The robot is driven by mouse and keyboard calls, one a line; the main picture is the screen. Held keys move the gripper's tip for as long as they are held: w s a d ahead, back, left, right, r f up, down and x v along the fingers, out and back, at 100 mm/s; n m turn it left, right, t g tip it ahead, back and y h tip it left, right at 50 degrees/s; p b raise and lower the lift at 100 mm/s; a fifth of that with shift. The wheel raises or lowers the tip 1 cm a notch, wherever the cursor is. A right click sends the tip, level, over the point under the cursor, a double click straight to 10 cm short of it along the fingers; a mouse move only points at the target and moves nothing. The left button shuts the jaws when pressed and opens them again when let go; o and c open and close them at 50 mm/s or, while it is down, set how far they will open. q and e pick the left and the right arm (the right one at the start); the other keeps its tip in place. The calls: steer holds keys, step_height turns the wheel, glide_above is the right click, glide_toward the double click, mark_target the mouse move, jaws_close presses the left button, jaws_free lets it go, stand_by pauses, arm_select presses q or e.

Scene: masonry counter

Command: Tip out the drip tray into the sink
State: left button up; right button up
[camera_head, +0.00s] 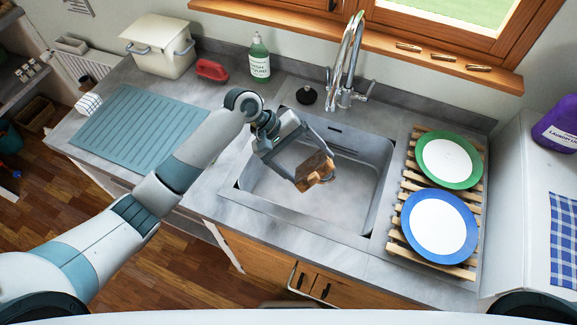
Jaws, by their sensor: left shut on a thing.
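The sink (262,192) is a grey rectangular basin set in the counter, with a chrome tap (345,60) behind it. My left gripper (314,172) is over the sink, shut on a small brown, wood-coloured thing (312,170). The fingers cover part of this thing, and it looks tilted. I cannot tell surely whether it is the drip tray. A flat teal ribbed tray or mat (140,130) lies on the counter left of the sink, apart from the gripper. My right gripper is not in view.
A wooden rack (473,272) right of the sink bears a green-rimmed plate (448,160) and a blue-rimmed plate (438,225). A green soap bottle (259,60), a red item (212,69), a black plug (306,95) and a cream bin (157,47) stand at the back.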

mark_target(313, 166)
arm_select(q)
steer(key=s+d+t+y, duration=0.1)
steer(key=d+f+t+y, duration=0.1)
steer(key=y, duration=0.1)
steer(key=shift+s+d+f, duration=0.2)
steer(key=shift+s+d, duration=0.05)
steer(key=shift+s, duration=0.15)
steer(key=s+d+f+m+t+y, duration=0.1)
steer(key=s+d+f+t+y, duration=0.1)
steer(key=s+d+t+y, duration=0.2)
steer(key=shift+s+d+y, duration=0.65)
steer(key=shift+d+y, duration=0.25)
steer(key=shift+d, duration=0.65)
stand_by(0.5)
steer(key=shift+s, duration=0.1)
stand_by(0.3)
